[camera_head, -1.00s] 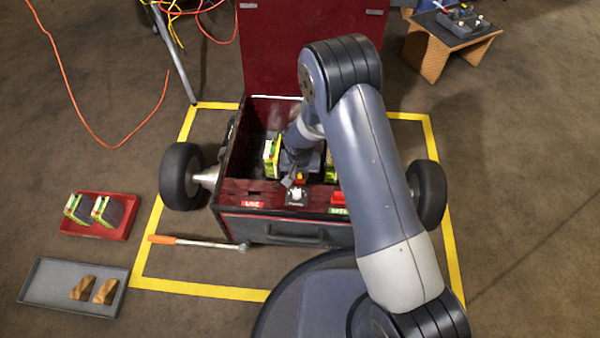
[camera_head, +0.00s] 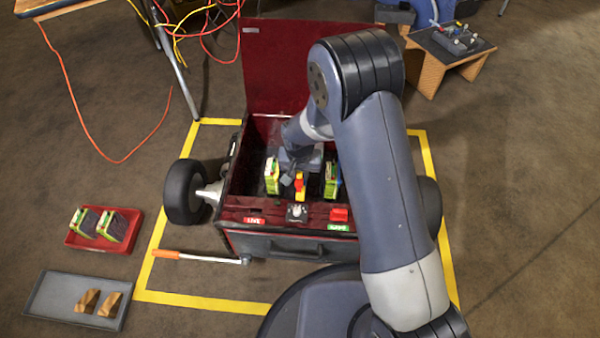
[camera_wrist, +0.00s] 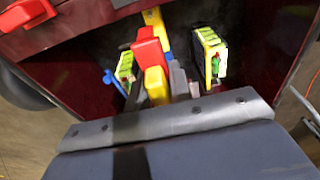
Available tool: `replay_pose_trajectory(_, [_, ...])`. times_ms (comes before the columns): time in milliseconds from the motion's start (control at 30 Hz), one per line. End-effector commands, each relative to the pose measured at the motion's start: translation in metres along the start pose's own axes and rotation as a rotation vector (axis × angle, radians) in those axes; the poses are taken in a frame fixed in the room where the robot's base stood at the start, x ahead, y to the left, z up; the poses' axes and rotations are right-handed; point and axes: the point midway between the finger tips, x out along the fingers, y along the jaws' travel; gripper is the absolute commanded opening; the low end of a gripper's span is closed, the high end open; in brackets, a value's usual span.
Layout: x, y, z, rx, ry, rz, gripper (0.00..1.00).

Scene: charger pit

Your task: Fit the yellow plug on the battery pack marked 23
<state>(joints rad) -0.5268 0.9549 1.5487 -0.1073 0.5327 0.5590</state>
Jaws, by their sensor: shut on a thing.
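The yellow plug (camera_head: 300,194), with a red part beside its yellow body, is at my gripper (camera_head: 291,181) inside the open red box. In the wrist view the yellow plug (camera_wrist: 156,84) shows between the packs, and my gripper (camera_wrist: 172,83) is shut on it; the exact contact is partly hidden. One green and yellow battery pack (camera_head: 271,177) stands left of the gripper in the head view, another (camera_head: 330,180) stands right of it. In the wrist view they appear mirrored, at right (camera_wrist: 209,57) and left (camera_wrist: 124,70). No number 23 is legible.
The box's front panel carries a knob (camera_head: 297,212), a red block (camera_head: 340,214) and LIVE and SAFE labels. A red tray (camera_head: 75,241) with two packs and a grey tray (camera_head: 50,302) with wooden wedges lie left. An orange-handled bar (camera_head: 200,257) lies in front.

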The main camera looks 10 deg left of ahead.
Motion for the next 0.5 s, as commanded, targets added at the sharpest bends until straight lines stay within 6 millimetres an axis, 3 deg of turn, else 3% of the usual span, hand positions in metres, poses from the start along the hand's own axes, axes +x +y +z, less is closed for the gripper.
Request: replay_pose_trajectory(500, [0.033, 0.0, 0.004, 0.0, -0.001, 0.0, 0.0])
